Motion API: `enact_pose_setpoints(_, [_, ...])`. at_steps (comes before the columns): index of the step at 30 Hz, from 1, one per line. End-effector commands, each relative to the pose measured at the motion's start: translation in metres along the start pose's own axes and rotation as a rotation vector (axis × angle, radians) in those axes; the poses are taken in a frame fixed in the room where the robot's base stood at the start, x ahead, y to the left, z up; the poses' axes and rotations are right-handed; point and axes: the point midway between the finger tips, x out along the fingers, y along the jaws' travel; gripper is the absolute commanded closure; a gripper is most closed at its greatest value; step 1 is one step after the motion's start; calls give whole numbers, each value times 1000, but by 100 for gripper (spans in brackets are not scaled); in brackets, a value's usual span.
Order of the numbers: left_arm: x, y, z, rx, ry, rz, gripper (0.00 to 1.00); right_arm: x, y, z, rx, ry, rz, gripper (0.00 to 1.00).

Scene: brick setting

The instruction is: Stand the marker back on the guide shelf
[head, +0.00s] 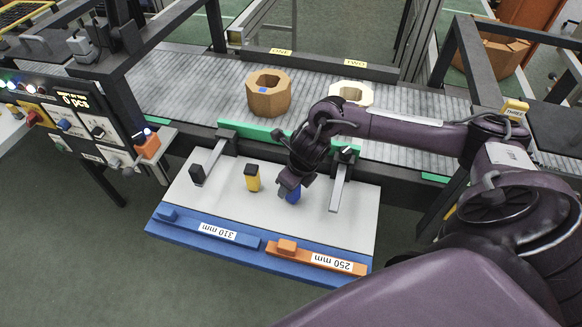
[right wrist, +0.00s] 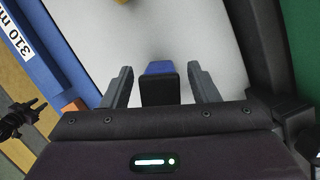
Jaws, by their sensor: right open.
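A marker with a blue body (head: 293,195) and a dark part is on the white shelf, mostly hidden by my right gripper in the head view. It also shows in the right wrist view (right wrist: 160,72), between the fingers. My right gripper (head: 291,184) is open, with one finger on each side of this marker and gaps visible. A yellow marker with a black top (head: 252,178) stands upright left of it. The white guide shelf (head: 225,192) has a blue front edge. My left gripper is not in view.
A blue bar (head: 205,228) labelled 310 mm and an orange bar (head: 318,258) labelled 250 mm lie along the shelf's front. Two dark-ended guide arms (head: 340,182) project over it. Behind, a roller conveyor (head: 190,100) carries a brown octagonal box (head: 268,95) and a pale ring-shaped piece (head: 351,92).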

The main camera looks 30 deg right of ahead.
Motion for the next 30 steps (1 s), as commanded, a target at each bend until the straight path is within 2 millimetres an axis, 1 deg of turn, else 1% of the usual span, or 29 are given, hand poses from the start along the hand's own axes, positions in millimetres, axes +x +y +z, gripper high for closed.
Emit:
enact_pose_setpoints(5, [4, -2, 1, -1, 0, -2, 64, -32, -1, 1, -4, -6, -4, 46])
enact_pose_setpoints(9, [6, -2, 1, -1, 0, -2, 64, -64, -1, 1, -3, -7, -5, 46])
enact_pose_setpoints(12, [8, -2, 1, -1, 0, -2, 64, -84, -1, 1, -3, -6, -3, 46])
enact_pose_setpoints(15, [9, -2, 1, -1, 0, -2, 64, -100, 0, 1, -3, -5, -2, 46])
enact_pose_setpoints(18, [10, -2, 1, -1, 0, -2, 64, -111, 0, 1, -2, -4, -2, 46])
enact_pose_setpoints(21, [10, -2, 1, -1, 0, -2, 64, -116, 0, 0, -1, -2, -1, 46])
enact_pose_setpoints(30, [10, -2, 1, 0, 0, -2, 64, -118, 0, 0, 0, -1, -1, 46])
